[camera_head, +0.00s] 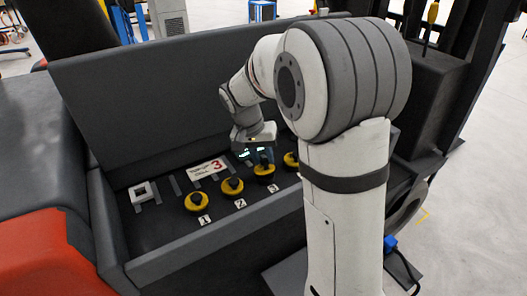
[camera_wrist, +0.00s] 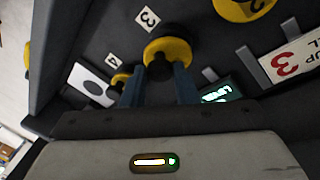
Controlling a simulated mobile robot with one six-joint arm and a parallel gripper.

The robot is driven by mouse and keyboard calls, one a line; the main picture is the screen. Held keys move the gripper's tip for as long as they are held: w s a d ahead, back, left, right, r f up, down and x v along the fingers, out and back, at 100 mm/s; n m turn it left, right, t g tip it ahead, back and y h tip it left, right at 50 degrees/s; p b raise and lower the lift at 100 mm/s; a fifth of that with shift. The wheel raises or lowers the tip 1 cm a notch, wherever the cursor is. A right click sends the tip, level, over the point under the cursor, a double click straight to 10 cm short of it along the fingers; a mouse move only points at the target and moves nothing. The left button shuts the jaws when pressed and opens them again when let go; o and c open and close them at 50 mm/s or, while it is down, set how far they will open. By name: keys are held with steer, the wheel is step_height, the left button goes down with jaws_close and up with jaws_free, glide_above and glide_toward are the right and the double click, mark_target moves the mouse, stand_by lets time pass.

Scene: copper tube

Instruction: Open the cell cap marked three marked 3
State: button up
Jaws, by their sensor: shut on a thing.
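The yellow cell cap marked 3 (camera_head: 264,172) sits in the dark tray, third in a row, with a black knob on top and a white 3 label in front. My gripper (camera_head: 262,157) reaches down onto it from above. In the wrist view the cap (camera_wrist: 181,48) lies straight ahead, next to its label (camera_wrist: 148,19). The two fingers of my gripper (camera_wrist: 160,78) are on either side of the black knob and shut on it. The cap looks seated in place; whether it has turned cannot be told.
Cap 1 (camera_head: 197,202) and cap 2 (camera_head: 231,187) stand to the left, and cap 4 (camera_head: 290,160) close on the right. A sign with a red 3 (camera_head: 208,168) and a white square frame (camera_head: 143,193) lie behind. The tray's front wall (camera_head: 200,243) and tall back panel (camera_head: 150,95) bound the space.

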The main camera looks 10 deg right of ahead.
steer(key=shift+w+a+r+g+h+p, duration=0.15)
steer(key=shift+w+r+g+h+p, duration=0.15)
steer(key=shift+w+g+p, duration=0.55)
steer(key=shift+s+p, duration=0.25)
steer(key=shift+p, duration=0.1)
steer(key=o, duration=1)
step_height(320, 180, up, 10)
steer(key=b, duration=0.1)
steer(key=shift+f, duration=0.1)
